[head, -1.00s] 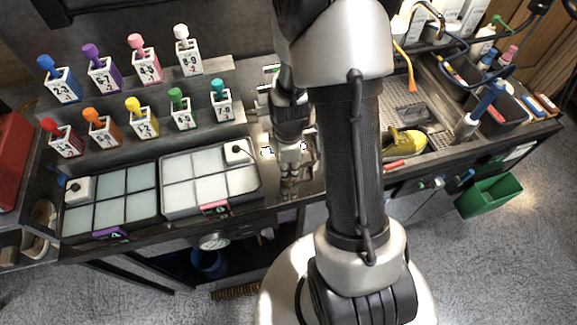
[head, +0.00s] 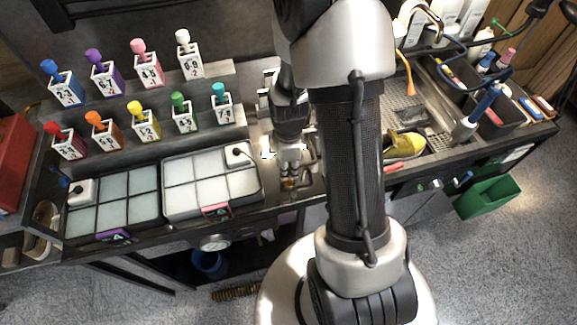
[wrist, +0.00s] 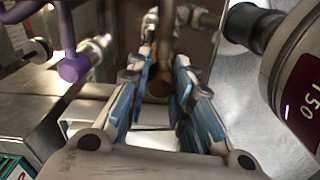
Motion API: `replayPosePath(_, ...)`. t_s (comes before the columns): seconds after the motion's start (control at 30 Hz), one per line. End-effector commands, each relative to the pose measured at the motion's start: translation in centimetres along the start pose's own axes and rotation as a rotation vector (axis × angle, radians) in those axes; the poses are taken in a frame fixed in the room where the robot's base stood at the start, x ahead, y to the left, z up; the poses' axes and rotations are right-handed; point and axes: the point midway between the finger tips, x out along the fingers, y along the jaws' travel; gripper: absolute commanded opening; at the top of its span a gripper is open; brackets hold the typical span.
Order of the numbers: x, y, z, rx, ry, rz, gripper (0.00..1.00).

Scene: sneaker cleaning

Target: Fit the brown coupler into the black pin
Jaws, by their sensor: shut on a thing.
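My gripper (head: 290,183) points down over the metal front of the bench, right of the white trays. In the wrist view its blue-padded fingers (wrist: 162,72) close around the brown coupler (wrist: 159,88), whose round dark end shows between them. A brown stem runs up from it in the picture. In the head view the coupler is too small to tell apart from the fingertips. I cannot make out the black pin for certain in either view, so I cannot tell whether the coupler touches it.
A round gauge (wrist: 290,75) is close on the right. White trays (head: 190,207) stand left of my gripper. A yellow shoe (head: 405,145) lies right of my arm.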

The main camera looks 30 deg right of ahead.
Motion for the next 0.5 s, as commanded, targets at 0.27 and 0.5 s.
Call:
replayPosePath(0.27,-1.3,0.0,0.0,0.000,0.000,0.001,0.00)
replayPosePath(0.5,-2.3,0.0,0.0,0.000,0.000,0.001,0.00)
